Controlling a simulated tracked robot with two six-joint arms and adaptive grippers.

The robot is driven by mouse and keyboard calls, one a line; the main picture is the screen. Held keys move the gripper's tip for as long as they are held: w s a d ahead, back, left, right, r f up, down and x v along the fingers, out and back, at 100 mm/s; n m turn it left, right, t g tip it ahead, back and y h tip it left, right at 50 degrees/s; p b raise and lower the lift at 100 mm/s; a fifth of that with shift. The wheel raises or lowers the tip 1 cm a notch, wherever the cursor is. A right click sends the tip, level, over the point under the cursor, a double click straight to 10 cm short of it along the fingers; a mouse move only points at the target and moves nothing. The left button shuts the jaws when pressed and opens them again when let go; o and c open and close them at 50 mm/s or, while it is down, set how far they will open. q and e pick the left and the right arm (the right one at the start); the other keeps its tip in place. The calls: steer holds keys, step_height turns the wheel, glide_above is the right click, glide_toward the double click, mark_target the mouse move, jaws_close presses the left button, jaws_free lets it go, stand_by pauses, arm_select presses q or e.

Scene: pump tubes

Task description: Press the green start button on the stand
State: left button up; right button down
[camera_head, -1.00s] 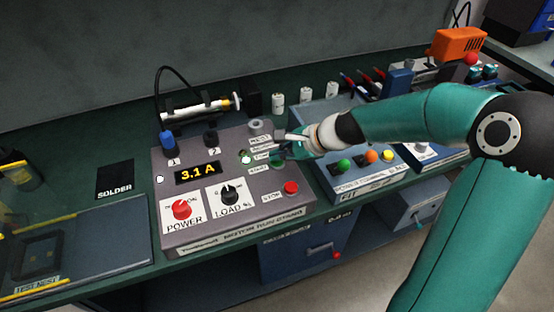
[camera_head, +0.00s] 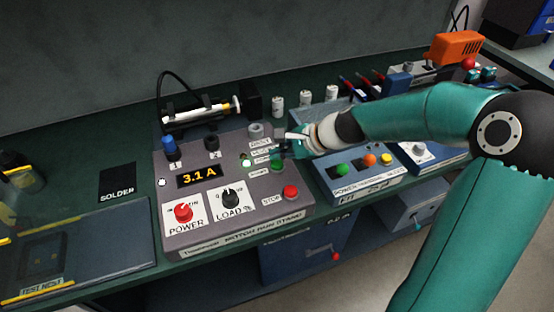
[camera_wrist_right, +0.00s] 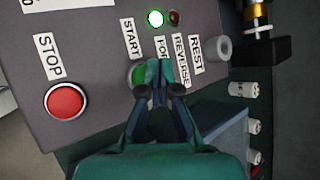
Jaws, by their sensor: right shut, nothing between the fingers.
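The grey stand (camera_head: 225,232) has a display reading 3.1 A. Its green start button (camera_wrist_right: 138,78) sits beside the START label in the right wrist view, partly covered by my right gripper (camera_wrist_right: 166,68). The gripper's fingers are together and empty, with tips over the edge of the button. I cannot tell whether they touch it. In the head view the right gripper (camera_head: 287,149) is over the stand's right part, close to the small labels. My left gripper is not in view.
A red stop button (camera_wrist_right: 65,101) lies left of the start button in the wrist view. A lit green lamp (camera_wrist_right: 157,18) is above it. A blue box with coloured buttons (camera_head: 365,182) stands right of the stand. Several white cylinders stand behind.

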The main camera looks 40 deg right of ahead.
mark_target(279, 164)
steer(key=shift+r, duration=0.1)
step_height(279, 164, up, 5)
steer(key=p, duration=0.4)
steer(key=shift+p, duration=0.35)
stand_by(0.7)
